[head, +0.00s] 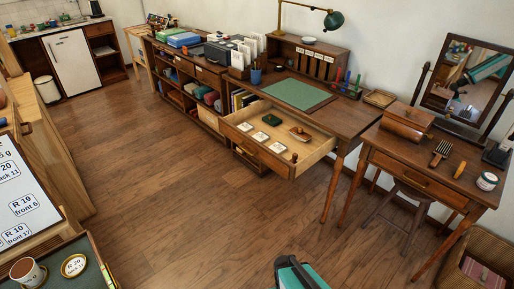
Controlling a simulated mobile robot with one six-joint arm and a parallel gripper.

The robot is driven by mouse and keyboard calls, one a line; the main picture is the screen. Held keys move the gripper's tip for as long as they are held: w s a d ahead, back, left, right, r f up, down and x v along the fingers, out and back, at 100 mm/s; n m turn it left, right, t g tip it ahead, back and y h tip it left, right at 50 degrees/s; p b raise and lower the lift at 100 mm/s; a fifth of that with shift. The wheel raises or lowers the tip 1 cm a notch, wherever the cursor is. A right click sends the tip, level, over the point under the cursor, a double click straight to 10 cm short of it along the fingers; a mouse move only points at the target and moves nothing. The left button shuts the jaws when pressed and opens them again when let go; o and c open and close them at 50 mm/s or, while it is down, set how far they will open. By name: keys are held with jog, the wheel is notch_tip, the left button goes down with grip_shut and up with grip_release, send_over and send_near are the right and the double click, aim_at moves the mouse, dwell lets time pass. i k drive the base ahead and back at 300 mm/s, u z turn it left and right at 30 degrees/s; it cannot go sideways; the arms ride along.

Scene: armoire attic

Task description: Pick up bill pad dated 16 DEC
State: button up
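Several small white pads lie in the open desk drawer (230,134), along its front left part. I see a left pad (244,127), a middle pad (260,136) and a right pad (277,147). Their print is too small to read, so I cannot tell which one is dated 16 DEC. A dark green item (271,120) and a brown, pale-topped item (299,133) lie behind them in the drawer. My gripper (298,274) shows in part at the bottom edge, teal and black, well in front of the drawer. Whether it is open or shut is not clear.
The desk (345,118) holds a green mat (297,94), a lamp (333,20) and a pen cup (256,76). A dressing table (440,187) with a mirror stands right, a stool (398,213) beneath. Label boards stand left. The wooden floor (200,215) before the drawer is clear.

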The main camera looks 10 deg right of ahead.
aim_at(246, 127)
jog(key=u, duration=0.1)
jog(key=i, duration=0.95)
jog(key=z, duration=0.05)
